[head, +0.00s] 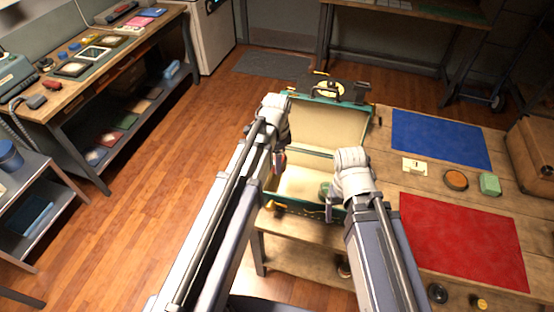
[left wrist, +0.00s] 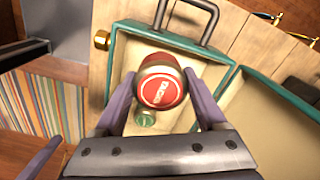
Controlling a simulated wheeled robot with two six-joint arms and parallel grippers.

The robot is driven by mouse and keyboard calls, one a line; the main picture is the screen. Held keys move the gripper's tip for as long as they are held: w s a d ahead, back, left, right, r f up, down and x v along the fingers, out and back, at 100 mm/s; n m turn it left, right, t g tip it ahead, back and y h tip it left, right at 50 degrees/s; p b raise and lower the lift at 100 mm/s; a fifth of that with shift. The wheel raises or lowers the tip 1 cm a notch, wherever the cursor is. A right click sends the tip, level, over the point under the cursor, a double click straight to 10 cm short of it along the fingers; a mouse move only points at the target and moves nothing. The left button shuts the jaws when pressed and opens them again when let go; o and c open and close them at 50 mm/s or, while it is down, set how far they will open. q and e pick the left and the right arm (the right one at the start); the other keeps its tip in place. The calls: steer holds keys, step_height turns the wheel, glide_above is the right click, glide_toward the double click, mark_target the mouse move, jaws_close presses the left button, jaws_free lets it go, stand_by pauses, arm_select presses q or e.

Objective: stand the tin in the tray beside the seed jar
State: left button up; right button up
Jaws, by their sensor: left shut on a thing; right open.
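My left gripper (head: 278,166) is shut on a red tin (left wrist: 162,88), whose round red lid with white lettering faces the left wrist camera. In the head view, only a little of the tin (head: 280,157) shows. The tin is over the cream-lined tray (head: 296,184) of an open teal case. A green-topped jar (left wrist: 146,119) is in the tray (left wrist: 126,72), partly hidden by the tin in the left wrist view. In the head view, the jar (head: 325,188) is beside my right gripper (head: 328,206), which is open; whether they touch is unclear.
The case's lid (head: 330,122) stands open behind the tray. On the table to the right are a blue mat (head: 440,138), a red mat (head: 460,240), a white card (head: 415,166), a brown disc (head: 456,180) and a green block (head: 489,184). The mats are bare.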

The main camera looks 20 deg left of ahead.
arm_select(q)
step_height(320, 180, up, 6)
steer(key=p, duration=0.4)
steer(key=shift+f+p, duration=0.1)
steer(key=shift+p, duration=0.2)
steer(key=shift+f, duration=0.1)
